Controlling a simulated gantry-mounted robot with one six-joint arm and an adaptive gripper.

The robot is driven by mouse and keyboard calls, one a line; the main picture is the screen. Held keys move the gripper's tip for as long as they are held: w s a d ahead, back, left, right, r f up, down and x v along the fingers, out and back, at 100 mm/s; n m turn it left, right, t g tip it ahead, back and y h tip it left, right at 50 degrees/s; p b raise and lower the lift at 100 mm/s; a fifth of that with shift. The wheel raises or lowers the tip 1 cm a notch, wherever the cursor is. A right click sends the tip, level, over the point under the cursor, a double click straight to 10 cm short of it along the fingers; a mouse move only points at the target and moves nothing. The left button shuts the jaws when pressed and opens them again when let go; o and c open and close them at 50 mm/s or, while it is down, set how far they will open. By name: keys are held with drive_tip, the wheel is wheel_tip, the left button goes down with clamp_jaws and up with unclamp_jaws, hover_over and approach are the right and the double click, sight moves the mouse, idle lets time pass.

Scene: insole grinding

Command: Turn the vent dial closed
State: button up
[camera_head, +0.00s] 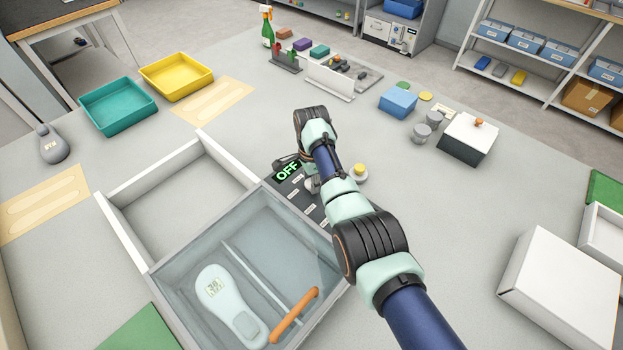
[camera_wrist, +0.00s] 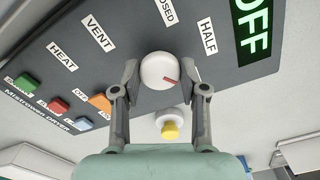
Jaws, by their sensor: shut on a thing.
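The vent dial (camera_wrist: 158,68) is a round white knob with a red mark on the right-hand, lower part of its face in the wrist view. It sits on a dark panel (camera_wrist: 110,75) with the labels HEAT, VENT, CLOSED (partly cut off) and HALF (camera_wrist: 208,37). The red mark does not point at CLOSED. My gripper (camera_wrist: 165,82) has a finger on each side of the dial and is shut on it. In the head view my arm covers much of the panel (camera_head: 283,190).
A green OFF display (camera_wrist: 252,25) is lit on the panel. Green, red, blue and orange buttons (camera_wrist: 99,101) lie at left in the wrist view. A yellow button (camera_wrist: 170,131) on a white base stands close by. A clear-lidded box with an orange handle (camera_head: 295,315) adjoins the panel.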

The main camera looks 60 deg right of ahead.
drive_tip(key=n+p, duration=0.1)
drive_tip(key=n, duration=0.5)
drive_tip(key=shift+p, duration=0.4)
drive_tip(key=n, duration=0.5)
drive_tip(key=shift+p, duration=0.3)
drive_tip(key=n, duration=0.5)
drive_tip(key=shift+n, duration=0.4)
drive_tip(key=n, duration=0.5)
drive_tip(key=shift+n, duration=0.3)
drive_tip(key=o, duration=1.1)
drive_tip(key=shift+o, duration=0.2)
drive_tip(key=shift+r, duration=0.15)
